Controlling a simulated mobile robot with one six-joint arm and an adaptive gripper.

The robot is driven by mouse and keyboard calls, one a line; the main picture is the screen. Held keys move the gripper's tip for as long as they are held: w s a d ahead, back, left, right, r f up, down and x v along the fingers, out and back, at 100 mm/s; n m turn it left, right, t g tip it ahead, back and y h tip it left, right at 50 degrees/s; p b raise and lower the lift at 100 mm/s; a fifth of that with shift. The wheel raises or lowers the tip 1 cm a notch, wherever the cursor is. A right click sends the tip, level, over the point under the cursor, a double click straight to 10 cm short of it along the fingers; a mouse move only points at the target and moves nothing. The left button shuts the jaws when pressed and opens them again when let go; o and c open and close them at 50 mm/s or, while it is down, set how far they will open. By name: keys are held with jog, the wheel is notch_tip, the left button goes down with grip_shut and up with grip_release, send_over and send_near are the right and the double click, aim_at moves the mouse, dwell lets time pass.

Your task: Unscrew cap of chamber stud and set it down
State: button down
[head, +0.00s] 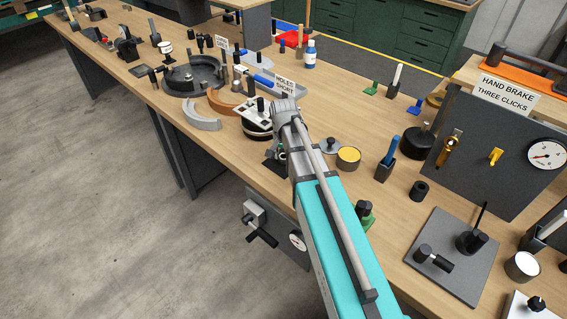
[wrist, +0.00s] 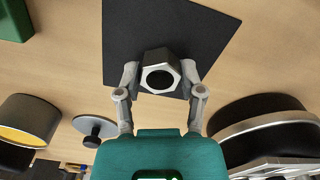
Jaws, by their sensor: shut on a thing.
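My gripper (wrist: 160,82) is shut on a hexagonal metal cap (wrist: 160,67) with a dark round centre, one finger on each side. Behind the cap in the wrist view lies a dark square plate (wrist: 150,22) on the wooden bench. A stud under the cap is hidden, and I cannot tell whether the cap is still seated or lifted. In the head view my gripper (head: 282,154) is mostly behind my own arm, near the bench's front edge. A corner of the dark plate (head: 273,167) shows beside it, and the cap is not clear there.
A yellow-topped pot (head: 348,157) and a grey knobbed disc (head: 330,146) stand close to the right of my gripper. A round dark drum (head: 256,130) stands close to the left. Bare bench lies behind the pot.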

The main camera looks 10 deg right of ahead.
jog(key=shift+f+b, duration=0.3)
jog(key=shift+f, duration=0.05)
dwell(0.7)
jog(key=shift+c, duration=0.6)
grip_release()
jog(key=shift+o, duration=0.6)
jog(key=shift+r, duration=0.2)
notch_tip(320, 180, up, 12)
jog(key=p, duration=1.2)
jog(key=shift+f, duration=0.15)
dwell(0.7)
